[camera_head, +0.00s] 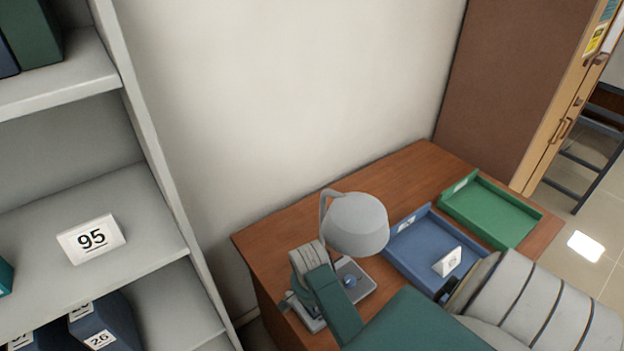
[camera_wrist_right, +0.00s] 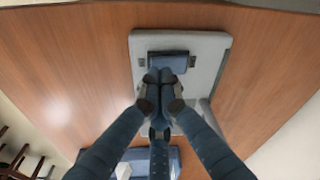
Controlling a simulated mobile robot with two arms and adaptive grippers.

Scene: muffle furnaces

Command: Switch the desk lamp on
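The desk lamp has a grey domed shade (camera_head: 357,224) over a grey base (camera_head: 366,286) on the wooden desk. The shade's underside is hidden, so I cannot tell whether it is lit. In the right wrist view the base (camera_wrist_right: 218,62) has a dark blue switch (camera_wrist_right: 168,62) near its upper edge. My right gripper (camera_wrist_right: 160,78) has its dark fingers drawn together, tips right at the switch and covering part of it. I cannot tell whether they touch it. In the head view my wrist hides most of that gripper. My left gripper is not in view.
On the desk (camera_head: 395,165) a blue tray (camera_head: 412,262) holding a white label card (camera_head: 447,262) stands beside the lamp, with a green tray (camera_head: 490,210) beyond. A grey shelf (camera_head: 150,150) stands at left. A pale bright patch (camera_wrist_right: 58,110) shows on the wood.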

